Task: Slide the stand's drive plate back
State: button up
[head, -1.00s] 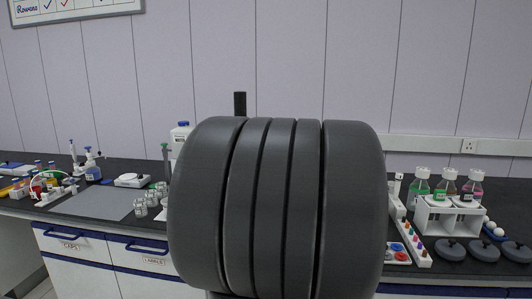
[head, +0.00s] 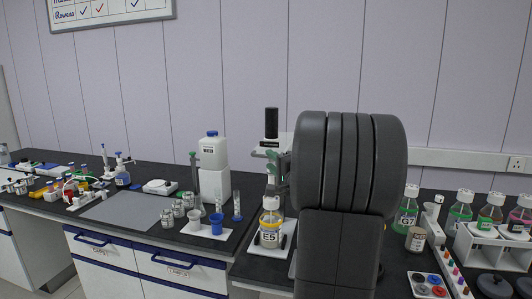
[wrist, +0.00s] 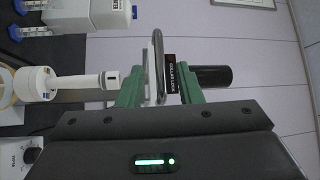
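The stand (head: 283,228) is on the bench, partly hidden behind my dark arm. A black cylindrical motor (head: 271,123) tops it and also shows in the wrist view (wrist: 212,77). Below the motor is a small black label (wrist: 170,80) with light writing, too small to read surely. A grey looped handle (wrist: 159,70) is beside it; the drive plate's outline cannot be told clearly. My gripper (wrist: 161,85) is open, its green fingers on either side of the handle, with gaps showing. A bottle marked E5 (head: 269,226) stands low on the stand, below my gripper.
A white jug (head: 213,165) and blue-based cylinders (head: 237,205) stand left of the stand. A brown-labelled jar (head: 416,239), a green bottle (head: 406,212) and a white bottle rack (head: 487,245) are to the right. A grey mat (head: 127,210) is bare.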

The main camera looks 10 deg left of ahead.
aim_at(266, 157)
jog(key=shift+p+x, duration=0.45)
jog(key=shift+x, duration=1.7)
jog(key=shift+c, duration=0.4)
grip_shut()
